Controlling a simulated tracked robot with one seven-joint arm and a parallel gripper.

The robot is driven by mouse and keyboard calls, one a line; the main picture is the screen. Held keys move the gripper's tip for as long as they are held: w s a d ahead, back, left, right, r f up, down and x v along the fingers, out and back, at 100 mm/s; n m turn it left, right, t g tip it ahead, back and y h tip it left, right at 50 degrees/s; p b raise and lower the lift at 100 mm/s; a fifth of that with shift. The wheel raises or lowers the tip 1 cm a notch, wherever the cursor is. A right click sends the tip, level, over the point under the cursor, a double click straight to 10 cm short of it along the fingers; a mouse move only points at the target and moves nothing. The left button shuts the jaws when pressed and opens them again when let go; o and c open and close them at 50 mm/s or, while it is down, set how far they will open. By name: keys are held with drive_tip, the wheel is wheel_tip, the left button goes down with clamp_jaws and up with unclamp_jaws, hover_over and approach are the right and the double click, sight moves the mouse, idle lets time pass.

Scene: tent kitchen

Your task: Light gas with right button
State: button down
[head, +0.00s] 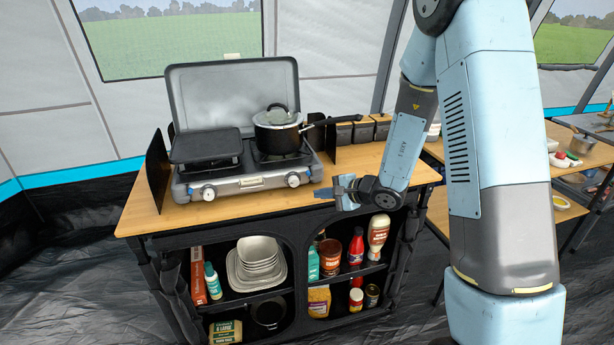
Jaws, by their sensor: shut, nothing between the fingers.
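A two-burner gas stove (250,182) with its lid raised stands on the wooden counter. Its right knob (293,180) is round and pale, at the right of the front panel. Its left knob (208,193) is at the left of the panel. I cannot read the knob settings, and no flame is visible. My gripper (322,193) is shut and empty. It is at the counter's front edge, to the right of the right knob and slightly lower in the picture, apart from it.
A black pot (277,136) with a lid sits on the right burner, its handle pointing right. A flat dark griddle (206,146) covers the left burner. Dark windscreen panels (158,168) flank the stove. Canisters (363,131) stand behind my arm. Shelves below hold bowls (257,264) and bottles.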

drive_tip(key=shift+w+a, duration=0.35)
drive_tip(key=shift+w, duration=0.85)
drive_tip(key=shift+w+a, duration=0.35)
drive_tip(key=shift+w, duration=0.8)
drive_tip(key=shift+w+a, duration=0.35)
drive_tip(key=shift+w, duration=0.85)
drive_tip(key=shift+w, duration=0.1)
drive_tip(key=shift+w+a, duration=0.1)
drive_tip(key=shift+w, duration=0.2)
drive_tip(key=shift+w+a, duration=0.1)
drive_tip(key=shift+w, duration=0.3)
idle(0.4)
drive_tip(key=shift+s+d, duration=0.2)
drive_tip(key=shift+s, duration=0.6)
drive_tip(key=shift+s, duration=0.1)
drive_tip(key=shift+s+d+r, duration=0.1)
drive_tip(key=shift+s+d, duration=0.15)
drive_tip(key=shift+s, duration=0.5)
drive_tip(key=shift+s+d+f, duration=0.1)
drive_tip(key=shift+s+d, duration=0.1)
drive_tip(key=shift+s, duration=0.6)
drive_tip(key=shift+s+d+r, duration=0.1)
drive_tip(key=shift+s+d, duration=0.15)
drive_tip(key=shift+s, duration=0.5)
